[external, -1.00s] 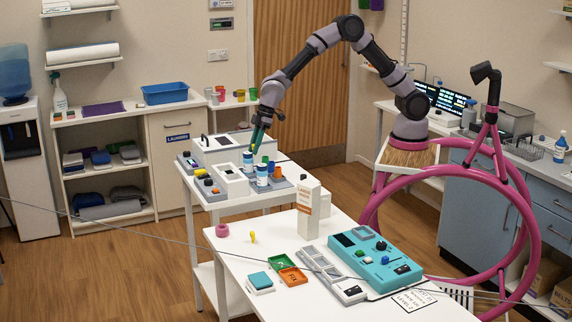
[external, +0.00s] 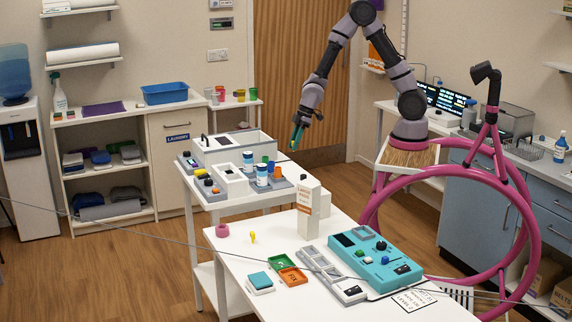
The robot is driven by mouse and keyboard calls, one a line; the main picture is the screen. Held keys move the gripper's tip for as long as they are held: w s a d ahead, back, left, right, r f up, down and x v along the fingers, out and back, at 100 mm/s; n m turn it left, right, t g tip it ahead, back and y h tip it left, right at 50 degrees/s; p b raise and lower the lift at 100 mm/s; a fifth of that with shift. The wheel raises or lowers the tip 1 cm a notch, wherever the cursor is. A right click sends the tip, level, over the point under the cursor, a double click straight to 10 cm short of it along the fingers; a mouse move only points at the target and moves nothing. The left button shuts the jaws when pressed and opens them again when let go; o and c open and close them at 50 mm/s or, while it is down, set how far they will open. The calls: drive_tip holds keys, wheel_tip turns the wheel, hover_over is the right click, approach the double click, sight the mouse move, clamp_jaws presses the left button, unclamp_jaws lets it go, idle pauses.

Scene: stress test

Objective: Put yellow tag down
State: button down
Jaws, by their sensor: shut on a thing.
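My gripper (external: 296,138) is in the air at the back right of the rear white table, above and to the right of the caddy of bottles. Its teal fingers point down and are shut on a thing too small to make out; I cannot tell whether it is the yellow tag. A small yellow piece (external: 252,238) is on the front white table (external: 225,262), right of a pink ring. I cannot tell whether this piece is the tag. My gripper is well above and apart from it.
A grey caddy (external: 282,183) with bottles and coloured pieces stands on the rear table. A white carton (external: 309,212), a teal control box (external: 376,262), and green and orange trays (external: 293,277) are on the front table. Its left part has clear room.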

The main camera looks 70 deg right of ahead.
wheel_tip(320, 180, down, 11)
drive_tip(key=shift+r, duration=0.2)
idle(0.4)
drive_tip(key=shift+f, duration=0.2)
drive_tip(key=c, duration=0.7)
unclamp_jaws()
drive_tip(key=shift+r, duration=0.15)
